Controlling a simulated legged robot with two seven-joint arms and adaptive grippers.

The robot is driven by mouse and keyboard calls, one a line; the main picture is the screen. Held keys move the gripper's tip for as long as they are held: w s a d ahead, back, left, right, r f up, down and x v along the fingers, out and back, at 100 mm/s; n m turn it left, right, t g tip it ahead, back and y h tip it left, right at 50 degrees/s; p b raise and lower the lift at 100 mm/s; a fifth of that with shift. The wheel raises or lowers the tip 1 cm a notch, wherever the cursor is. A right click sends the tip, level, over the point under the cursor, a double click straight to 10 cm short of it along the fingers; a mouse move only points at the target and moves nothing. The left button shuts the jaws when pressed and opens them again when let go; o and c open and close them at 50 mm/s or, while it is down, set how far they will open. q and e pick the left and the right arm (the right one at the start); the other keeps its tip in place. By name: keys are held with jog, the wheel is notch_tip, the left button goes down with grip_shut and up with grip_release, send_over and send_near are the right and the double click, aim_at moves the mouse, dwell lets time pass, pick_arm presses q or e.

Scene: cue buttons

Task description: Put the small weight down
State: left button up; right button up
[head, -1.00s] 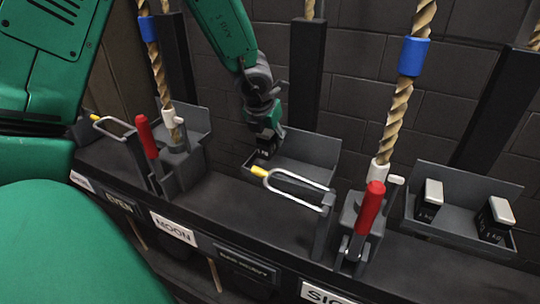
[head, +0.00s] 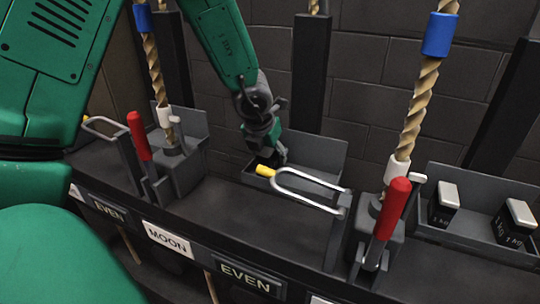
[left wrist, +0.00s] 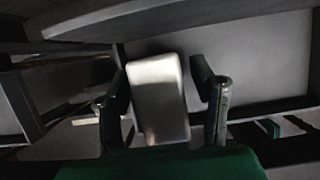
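My left gripper (head: 278,158) is down at the grey tray (head: 318,152) in the middle of the bench, at its left end. In the left wrist view the small weight (left wrist: 159,98), with a pale metal top, sits between the two fingers. The left finger is close beside it and a dark gap shows at the right finger, so the gripper looks open around it. In the head view the gripper and tray wall hide this weight. My right gripper is not in view.
A yellow-tipped metal loop (head: 305,187) stands in front of the tray. Red-handled levers (head: 391,212) and ropes flank it. Two more weights (head: 443,204) sit in the right tray (head: 475,240). A sign below the middle tray reads EVEN (head: 250,279).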

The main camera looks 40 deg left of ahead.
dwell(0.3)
pick_arm(q)
jog(key=shift+r, duration=0.3)
jog(key=p+v, duration=0.5)
jog(key=v, duration=0.6)
jog(key=shift+s+r, duration=0.2)
jog(key=shift+r, duration=0.05)
